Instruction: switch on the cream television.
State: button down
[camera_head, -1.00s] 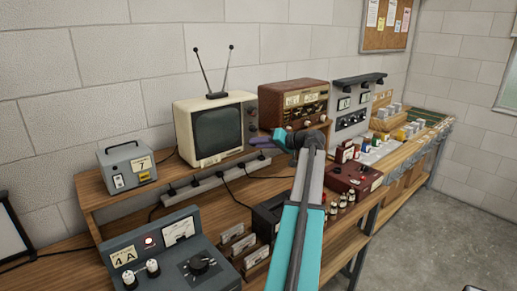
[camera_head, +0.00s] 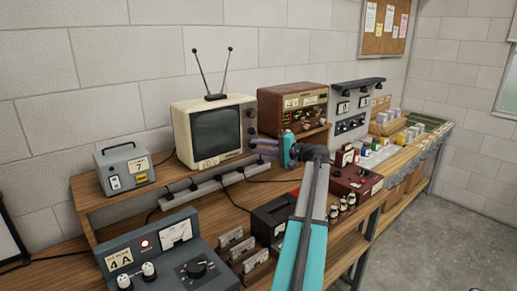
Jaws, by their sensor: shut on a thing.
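The cream television (camera_head: 183,130) stands on the raised wooden shelf, with a dark screen (camera_head: 216,129) and a two-rod aerial on top. Dark round knobs (camera_head: 251,113) run down the right side of its front. My gripper (camera_head: 253,146) reaches in from the right, with its fingertips at the lower end of this knob column. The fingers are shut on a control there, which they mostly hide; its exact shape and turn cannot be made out.
A brown wooden radio (camera_head: 292,107) stands right of the television, close behind my gripper. A grey box marked 7 (camera_head: 123,168) is at left. A power strip (camera_head: 215,182) runs below the shelf. A grey instrument (camera_head: 160,252) and red box (camera_head: 352,181) stand on the bench.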

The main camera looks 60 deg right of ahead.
dwell(0.4)
jog(key=c, duration=1.6)
grip_release()
jog(key=shift+o, duration=0.2)
jog(key=s+b, duration=0.3)
jog(key=s, duration=1)
jog(key=shift+s+d+r, duration=0.4)
jog(key=shift+d, duration=0.05)
